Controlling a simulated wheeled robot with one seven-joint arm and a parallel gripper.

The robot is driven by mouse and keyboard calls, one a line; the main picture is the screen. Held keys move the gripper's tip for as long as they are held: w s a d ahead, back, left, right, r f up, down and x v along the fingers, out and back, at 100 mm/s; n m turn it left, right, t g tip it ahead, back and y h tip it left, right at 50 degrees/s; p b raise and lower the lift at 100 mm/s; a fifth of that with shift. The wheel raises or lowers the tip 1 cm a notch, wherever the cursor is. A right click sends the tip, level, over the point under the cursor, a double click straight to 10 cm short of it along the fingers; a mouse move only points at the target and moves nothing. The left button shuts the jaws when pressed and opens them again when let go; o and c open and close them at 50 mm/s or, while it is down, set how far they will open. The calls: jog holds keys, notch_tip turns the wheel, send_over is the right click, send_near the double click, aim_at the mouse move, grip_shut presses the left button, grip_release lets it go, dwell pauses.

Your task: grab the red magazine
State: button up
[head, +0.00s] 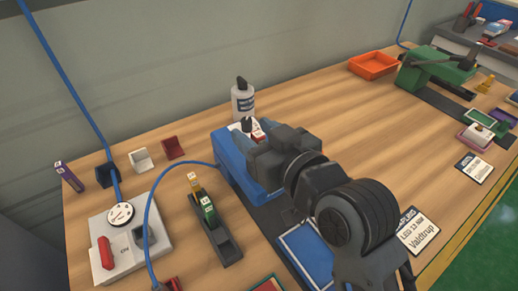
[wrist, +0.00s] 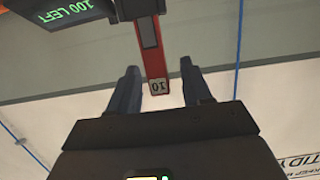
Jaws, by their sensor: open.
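The red magazine (wrist: 155,62) is a narrow red bar with a grey panel and a pale end label marked "10", which appears upside down in the wrist view. Its labelled end lies between the two fingers of my gripper (wrist: 160,82), with a visible gap on each side. My gripper is open. In the head view my gripper (head: 254,138) is over the blue device (head: 228,158), and a small red-and-white part of the magazine (head: 259,131) shows beside the fingers. The rest is hidden by my gripper and arm.
A white bottle (head: 243,103) stands just behind the blue device. A dark holder (head: 222,240) with green and yellow pieces and a grey control box (head: 128,250) are to the left. An orange tray (head: 373,65) is at the back. The table's right middle is mostly clear.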

jog(key=shift+w+a+f, duration=0.1)
jog(key=shift+w+a, duration=0.3)
jog(key=shift+w, duration=0.2)
jog(key=shift+c, duration=0.3)
grip_shut()
